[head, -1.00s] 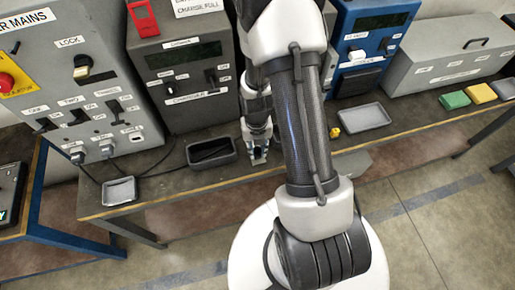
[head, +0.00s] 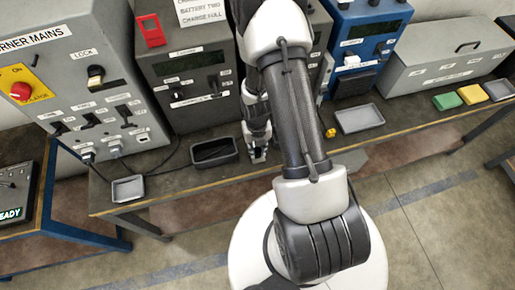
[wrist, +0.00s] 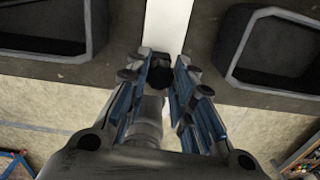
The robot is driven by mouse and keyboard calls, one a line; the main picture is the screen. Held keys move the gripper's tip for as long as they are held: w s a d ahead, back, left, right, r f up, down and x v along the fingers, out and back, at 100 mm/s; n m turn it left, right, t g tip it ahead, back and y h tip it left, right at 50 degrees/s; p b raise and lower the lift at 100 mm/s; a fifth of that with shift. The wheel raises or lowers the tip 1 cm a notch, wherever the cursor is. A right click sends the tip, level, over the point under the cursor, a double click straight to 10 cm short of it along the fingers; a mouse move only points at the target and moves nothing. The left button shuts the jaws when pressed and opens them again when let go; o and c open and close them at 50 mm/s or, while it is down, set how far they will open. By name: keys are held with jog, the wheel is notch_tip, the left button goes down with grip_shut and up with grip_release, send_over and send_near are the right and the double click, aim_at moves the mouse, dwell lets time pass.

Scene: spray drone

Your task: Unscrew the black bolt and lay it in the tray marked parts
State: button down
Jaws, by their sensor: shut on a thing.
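My gripper (head: 258,154) is low over the workbench, just right of a dark tray (head: 213,152) in the head view. In the wrist view my gripper (wrist: 160,82) has its blue-lined fingers closed around a small black piece (wrist: 160,74), which looks like the black bolt. A grey cylindrical piece (wrist: 150,110) shows between the fingers behind it. Whether the bolt is free or still seated cannot be told. A small grey tray (head: 128,188) sits at the bench's left, and another grey tray (head: 360,118) at the right. No tray's marking is readable.
Labelled grey cabinets and a blue unit (head: 365,40) line the back. A yellow piece (head: 331,133) lies beside the right tray. Green (head: 447,101) and yellow (head: 472,94) blocks are farther right. Dark trays flank my gripper in the wrist view, with a white strip (wrist: 168,30) between.

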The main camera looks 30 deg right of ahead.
jog(key=p, duration=0.3)
jog(key=shift+w+d+r, duration=0.15)
jog(key=shift+w, duration=0.05)
jog(key=shift+s, duration=0.1)
dwell(0.3)
jog(key=c, duration=1.3)
grip_release()
jog(key=shift+s+f, duration=0.15)
jog(key=shift+f, duration=0.05)
jog(key=b, duration=0.2)
jog(key=shift+w+f+b, duration=0.2)
jog(key=shift+f+b, duration=0.05)
jog(key=shift+b, duration=0.15)
jog(key=b, duration=0.4)
jog(key=shift+w, duration=0.1)
jog(key=m+b, duration=0.1)
jog(key=b, duration=0.5)
jog(key=shift+s, duration=0.25)
